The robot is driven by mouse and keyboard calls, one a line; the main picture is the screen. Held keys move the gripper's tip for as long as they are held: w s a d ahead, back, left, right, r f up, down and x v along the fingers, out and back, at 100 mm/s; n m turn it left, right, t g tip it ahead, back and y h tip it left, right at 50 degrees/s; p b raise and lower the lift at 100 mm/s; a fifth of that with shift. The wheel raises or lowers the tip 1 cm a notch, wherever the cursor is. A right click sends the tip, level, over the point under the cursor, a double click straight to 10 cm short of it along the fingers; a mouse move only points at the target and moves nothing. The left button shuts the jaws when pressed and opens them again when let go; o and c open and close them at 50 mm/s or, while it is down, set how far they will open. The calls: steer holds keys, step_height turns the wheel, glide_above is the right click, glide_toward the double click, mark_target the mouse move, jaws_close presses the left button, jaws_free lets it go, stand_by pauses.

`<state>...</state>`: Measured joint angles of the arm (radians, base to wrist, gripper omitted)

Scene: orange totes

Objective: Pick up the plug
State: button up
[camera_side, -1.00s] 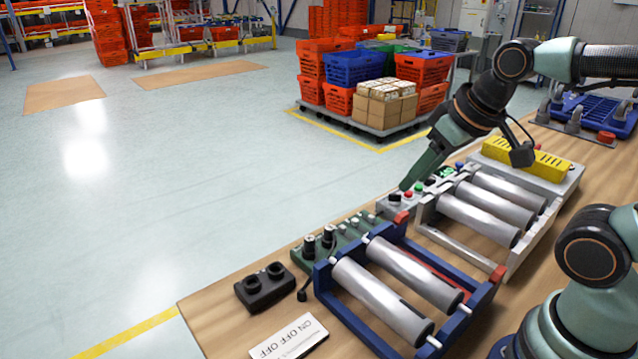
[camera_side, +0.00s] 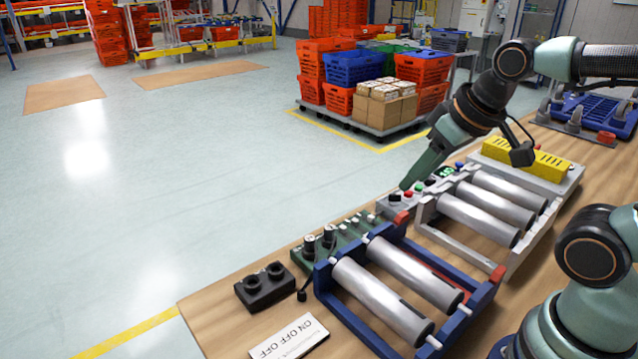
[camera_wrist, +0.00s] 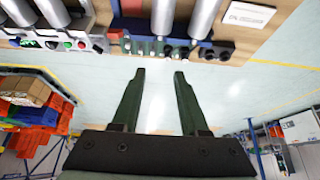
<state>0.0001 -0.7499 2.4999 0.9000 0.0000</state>
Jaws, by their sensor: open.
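Two dark upright cylinders, which look like plugs (camera_side: 309,246) (camera_side: 328,238), stand at the near end of a green panel (camera_side: 352,228). I cannot tell which one the task means. A black block with two round holes (camera_side: 265,286) lies on the table to their left. My gripper (camera_side: 405,186) points down over the grey control panel, to the right of and beyond the cylinders. In the wrist view my gripper (camera_wrist: 159,75) has its fingers well apart with nothing between them. The green panel (camera_wrist: 143,46) and the black block (camera_wrist: 219,50) lie beyond the fingertips there.
A blue-framed roller unit (camera_side: 385,290) and a grey-framed one (camera_side: 480,215) fill the wooden table. A yellow box (camera_side: 525,160) sits behind. A white label card (camera_side: 290,338) lies at the near edge. Stacked crates (camera_side: 355,68) stand on the open floor beyond.

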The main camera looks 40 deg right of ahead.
steer(key=o, duration=0.3)
steer(key=shift+o, duration=0.2)
steer(key=n+g, duration=0.6)
steer(key=n, duration=1.4)
glide_above(310, 238)
steer(key=f, duration=1.4)
steer(key=shift+s+a, duration=0.15)
steer(key=shift+a, duration=0.1)
steer(key=shift+w+d+f, duration=0.1)
steer(key=shift+f, duration=1.3)
steer(key=shift+w+d+f, duration=0.1)
steer(key=shift+f, duration=1.3)
